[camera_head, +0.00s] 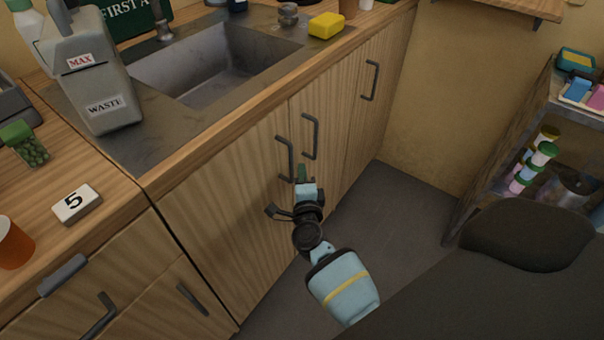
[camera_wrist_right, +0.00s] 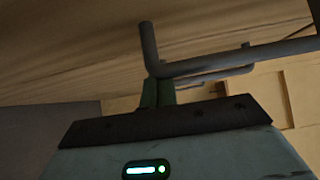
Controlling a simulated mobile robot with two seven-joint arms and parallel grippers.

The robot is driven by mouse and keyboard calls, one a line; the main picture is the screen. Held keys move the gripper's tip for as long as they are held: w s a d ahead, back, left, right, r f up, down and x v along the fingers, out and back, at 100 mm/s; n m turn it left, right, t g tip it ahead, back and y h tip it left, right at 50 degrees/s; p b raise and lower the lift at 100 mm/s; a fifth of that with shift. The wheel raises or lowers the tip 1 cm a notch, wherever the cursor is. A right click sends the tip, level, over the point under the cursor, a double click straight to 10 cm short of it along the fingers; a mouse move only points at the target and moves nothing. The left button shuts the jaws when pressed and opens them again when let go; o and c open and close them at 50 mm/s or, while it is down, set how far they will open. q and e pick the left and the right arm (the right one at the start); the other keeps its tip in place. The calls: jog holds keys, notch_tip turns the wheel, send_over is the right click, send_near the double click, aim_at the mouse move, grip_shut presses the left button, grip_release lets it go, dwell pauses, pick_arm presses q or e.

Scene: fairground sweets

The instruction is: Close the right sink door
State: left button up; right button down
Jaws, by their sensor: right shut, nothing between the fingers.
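The sink cabinet has a left door (camera_head: 225,200) and a right door (camera_head: 335,125) of striped wood, each with a dark bar handle near their shared seam. The right door's handle (camera_head: 310,137) stands just beyond the left door's handle (camera_head: 285,158). Both doors look flush or nearly so; I cannot tell whether a small gap remains. My right gripper (camera_head: 302,173) is shut and empty, close in front of the doors just below the handles. In the right wrist view its green fingertips (camera_wrist_right: 155,93) are close to a grey bar handle (camera_wrist_right: 240,58); contact is unclear. My left gripper is out of view.
The sink (camera_head: 215,70) is set in the counter above, with a grey waste jug (camera_head: 95,85) and yellow sponge (camera_head: 326,25). Another handle (camera_head: 371,80) is further right. A shelf rack (camera_head: 505,150) stands at right; floor (camera_head: 400,215) between is clear.

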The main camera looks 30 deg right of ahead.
jog(key=p+v, duration=0.2)
jog(key=v, duration=0.5)
jog(key=shift+s+a, duration=0.2)
jog(key=shift+s, duration=0.15)
